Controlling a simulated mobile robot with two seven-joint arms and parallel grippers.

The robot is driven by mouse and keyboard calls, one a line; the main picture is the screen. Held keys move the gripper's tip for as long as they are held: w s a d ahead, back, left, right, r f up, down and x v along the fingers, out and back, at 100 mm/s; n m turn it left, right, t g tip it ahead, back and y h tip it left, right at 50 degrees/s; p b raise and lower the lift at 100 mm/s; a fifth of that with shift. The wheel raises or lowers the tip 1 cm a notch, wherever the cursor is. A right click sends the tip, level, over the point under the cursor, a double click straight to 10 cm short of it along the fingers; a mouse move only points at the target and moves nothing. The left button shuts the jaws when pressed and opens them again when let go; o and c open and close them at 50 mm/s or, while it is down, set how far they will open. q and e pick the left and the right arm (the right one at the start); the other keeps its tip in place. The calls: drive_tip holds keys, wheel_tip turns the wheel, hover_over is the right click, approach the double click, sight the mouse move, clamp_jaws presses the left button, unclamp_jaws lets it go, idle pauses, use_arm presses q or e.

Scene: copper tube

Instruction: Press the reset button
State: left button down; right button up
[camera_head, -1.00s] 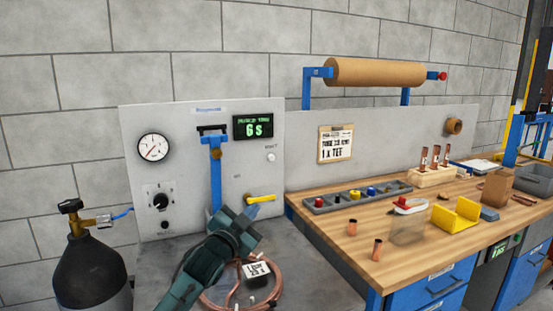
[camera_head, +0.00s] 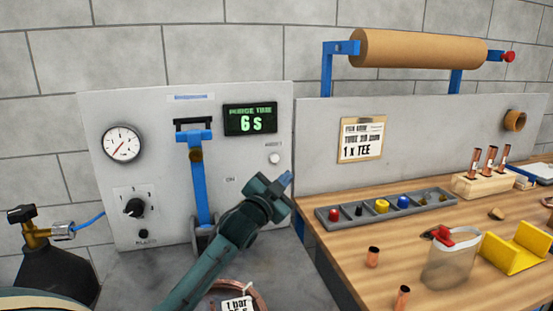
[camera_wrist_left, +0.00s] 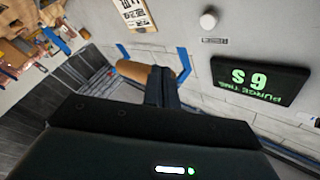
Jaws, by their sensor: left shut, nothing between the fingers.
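The reset button (camera_head: 274,158) is a small round white knob on the grey panel (camera_head: 110,185), below and right of the green display (camera_head: 250,119) reading "PURGE TIME 6 s". In the left wrist view the button (camera_wrist_left: 208,20) and display (camera_wrist_left: 259,79) appear upside down. My left gripper (camera_head: 285,179) is shut and empty, just below and slightly right of the button in the head view. A gap between its tip and the button shows in the wrist view, where the fingers (camera_wrist_left: 161,88) point toward the roll. My right gripper is not in view.
The panel also carries a gauge (camera_head: 122,143), a dial (camera_head: 134,207) and a blue lever (camera_head: 200,185). A gas bottle (camera_head: 50,275) stands at left. The wooden bench (camera_head: 335,245) at right holds a parts tray (camera_head: 335,215), a clear tub (camera_head: 447,265) and a yellow block (camera_head: 515,250).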

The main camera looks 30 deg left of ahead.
sight(275, 158)
use_arm(q)
drive_tip(key=w+a+b, duration=0.1)
drive_tip(key=w+a, duration=0.5)
drive_tip(key=shift+a, duration=0.35)
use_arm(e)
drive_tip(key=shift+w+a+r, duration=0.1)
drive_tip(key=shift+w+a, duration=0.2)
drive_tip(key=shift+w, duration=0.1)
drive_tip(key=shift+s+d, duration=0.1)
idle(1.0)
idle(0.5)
use_arm(q)
drive_tip(key=shift+w+a, duration=0.2)
drive_tip(key=shift+a, duration=0.15)
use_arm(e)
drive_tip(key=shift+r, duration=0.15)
